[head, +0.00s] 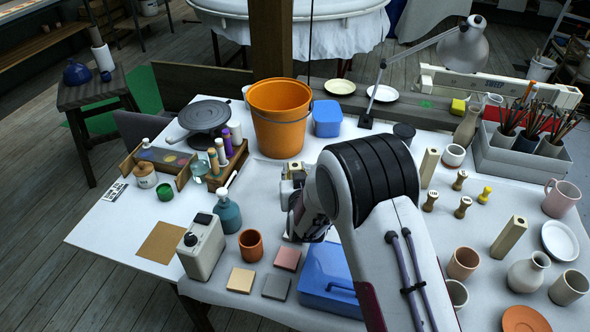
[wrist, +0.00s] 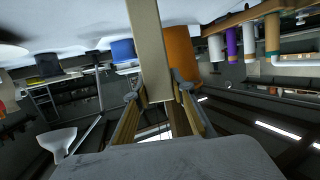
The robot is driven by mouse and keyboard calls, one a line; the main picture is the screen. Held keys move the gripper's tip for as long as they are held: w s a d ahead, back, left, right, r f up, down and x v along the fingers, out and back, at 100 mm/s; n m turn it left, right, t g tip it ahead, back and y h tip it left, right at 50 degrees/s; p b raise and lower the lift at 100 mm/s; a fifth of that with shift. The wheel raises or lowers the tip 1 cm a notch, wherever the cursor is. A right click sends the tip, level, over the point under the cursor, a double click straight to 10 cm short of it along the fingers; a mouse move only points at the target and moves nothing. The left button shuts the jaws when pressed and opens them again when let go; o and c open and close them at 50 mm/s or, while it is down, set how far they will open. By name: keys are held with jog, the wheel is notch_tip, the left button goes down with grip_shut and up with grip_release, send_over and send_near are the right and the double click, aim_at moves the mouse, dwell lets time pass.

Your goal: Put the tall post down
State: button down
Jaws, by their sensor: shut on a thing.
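The tall post (wrist: 150,50) is a beige square bar. In the wrist view it stands between the two fingers of my gripper (wrist: 155,98), which is shut on it. In the head view my gripper (head: 292,186) is over the middle of the white table (head: 130,225), in front of the orange bucket. My arm hides most of the post there, and I cannot tell whether its foot touches the table. Two similar beige posts stand on the right side, one behind (head: 429,167) and one nearer (head: 509,236).
The orange bucket (head: 280,125) and blue tub (head: 327,118) stand behind my gripper. A wooden rack with bottles (head: 225,165) is to the left. A blue box (head: 330,278), a terracotta cup (head: 251,245) and sample tiles (head: 241,280) lie in front. Several small stampers (head: 460,180) stand to the right.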

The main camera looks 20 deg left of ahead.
jog(key=c, duration=1.7)
grip_release()
jog(key=shift+f, duration=0.1)
jog(key=v, duration=1.2)
jog(key=shift+r, duration=0.2)
